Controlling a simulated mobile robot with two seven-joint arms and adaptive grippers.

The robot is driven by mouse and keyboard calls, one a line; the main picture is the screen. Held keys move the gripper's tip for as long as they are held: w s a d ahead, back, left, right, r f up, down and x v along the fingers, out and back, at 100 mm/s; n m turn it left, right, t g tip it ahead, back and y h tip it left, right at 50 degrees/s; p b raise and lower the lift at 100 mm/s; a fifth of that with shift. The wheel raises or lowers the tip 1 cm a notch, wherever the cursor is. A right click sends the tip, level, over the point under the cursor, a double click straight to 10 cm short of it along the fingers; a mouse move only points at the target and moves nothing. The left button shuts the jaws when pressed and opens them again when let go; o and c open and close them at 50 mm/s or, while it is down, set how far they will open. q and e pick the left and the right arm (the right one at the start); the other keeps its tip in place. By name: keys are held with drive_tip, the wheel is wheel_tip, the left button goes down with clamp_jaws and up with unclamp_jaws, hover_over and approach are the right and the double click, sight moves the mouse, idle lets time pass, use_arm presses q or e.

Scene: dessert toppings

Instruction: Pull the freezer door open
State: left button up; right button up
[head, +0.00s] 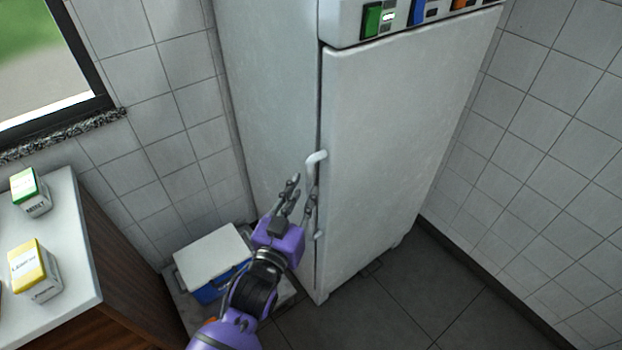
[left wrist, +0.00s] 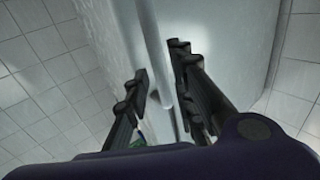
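The white freezer (head: 270,90) stands in the corner with its door (head: 390,140) apparently shut flush. A pale curved vertical handle (head: 315,160) is on the door's left edge; its middle is partly hidden by my fingers. My left gripper (head: 302,187) is open at the handle, with its fingers spread and pointing at the freezer. In the left wrist view the fingers (left wrist: 160,62) are apart, with the freezer's edge and a pale piece of handle (left wrist: 157,98) seen between them. I cannot tell whether they touch it. My right gripper is not in view.
A blue cooler with a white lid (head: 212,256) sits low beside the freezer, close to my left arm. A counter (head: 75,235) at left carries a green-topped carton (head: 32,190) and a yellow-topped carton (head: 34,270). The dark tiled floor (head: 400,310) before the door is clear.

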sight(308, 185)
use_arm(q)
drive_tip(key=shift+x, duration=2.2)
clamp_jaws()
